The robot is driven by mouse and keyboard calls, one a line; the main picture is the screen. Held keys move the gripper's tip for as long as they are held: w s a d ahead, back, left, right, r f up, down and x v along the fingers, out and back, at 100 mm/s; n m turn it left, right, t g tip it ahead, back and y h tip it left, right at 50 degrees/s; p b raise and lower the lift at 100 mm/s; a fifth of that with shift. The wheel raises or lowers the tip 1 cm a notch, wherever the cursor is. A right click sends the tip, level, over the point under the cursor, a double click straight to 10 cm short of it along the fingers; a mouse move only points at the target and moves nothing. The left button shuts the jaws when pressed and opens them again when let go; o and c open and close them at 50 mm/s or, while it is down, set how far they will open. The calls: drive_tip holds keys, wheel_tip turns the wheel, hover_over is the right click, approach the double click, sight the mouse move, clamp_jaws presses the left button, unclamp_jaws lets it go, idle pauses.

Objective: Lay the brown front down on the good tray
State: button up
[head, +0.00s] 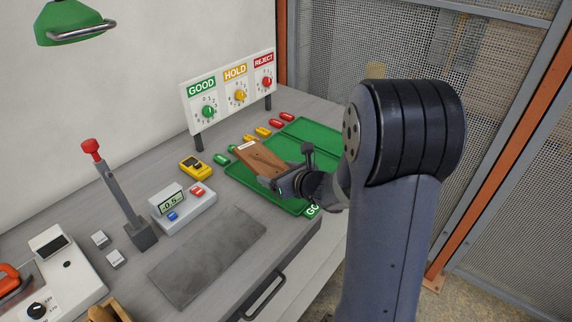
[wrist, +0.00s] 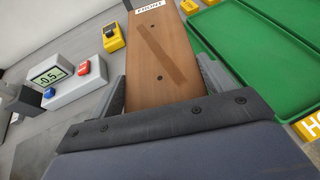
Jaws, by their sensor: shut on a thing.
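The brown front (head: 259,161) is a flat wooden board with a white FRONT label at its far end. My gripper (head: 290,184) is shut on its near end. In the wrist view the board (wrist: 161,60) stretches away between the two fingers (wrist: 161,96), with a dark diagonal strip and screw-like dots on its face. In the head view the board overlaps the green good tray (head: 236,172), whose green GO label (head: 312,211) is partly hidden by my arm. I cannot tell whether the board touches the tray.
Another green tray (head: 312,129) lies beyond; the wrist view shows a green tray (wrist: 255,55) with a yellow label at right. A GOOD/HOLD/REJECT dial board (head: 228,88) stands behind. A meter (head: 181,207), a yellow device (head: 195,167) and a grey mat (head: 208,258) lie left.

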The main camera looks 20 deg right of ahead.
sight(282, 166)
drive_tip(key=w, duration=0.1)
drive_tip(key=w+d+n+y+b, duration=0.1)
drive_tip(key=w, duration=0.1)
drive_tip(key=shift+d+f+n+g+y+b, duration=0.25)
drive_tip(key=shift+n+g+y+b, duration=0.05)
drive_tip(key=shift+y, duration=0.1)
drive_tip(key=shift+n+g+y, duration=0.4)
drive_tip(key=shift+n+y, duration=0.2)
drive_tip(key=f+b, duration=0.2)
drive_tip(key=d+f+b, duration=0.1)
drive_tip(key=f+b, duration=0.3)
drive_tip(key=f, duration=0.1)
drive_tip(key=shift+w+d+f, duration=0.1)
drive_tip(key=shift+w+d, duration=0.2)
drive_tip(key=shift+w, duration=0.1)
drive_tip(key=shift+f+b, duration=0.2)
drive_tip(key=shift+b, duration=0.15)
drive_tip(key=o, duration=1.2)
drive_tip(key=shift+c, duration=0.2)
drive_tip(key=c, duration=1.1)
drive_tip(key=shift+s+d+f, duration=0.15)
drive_tip(key=shift+s+d, duration=0.25)
drive_tip(key=shift+s, duration=0.3)
drive_tip(key=shift+s+d+f, duration=0.1)
drive_tip(key=shift+s+d, duration=0.3)
drive_tip(key=shift+s, duration=0.25)
drive_tip(key=shift+d, duration=0.1)
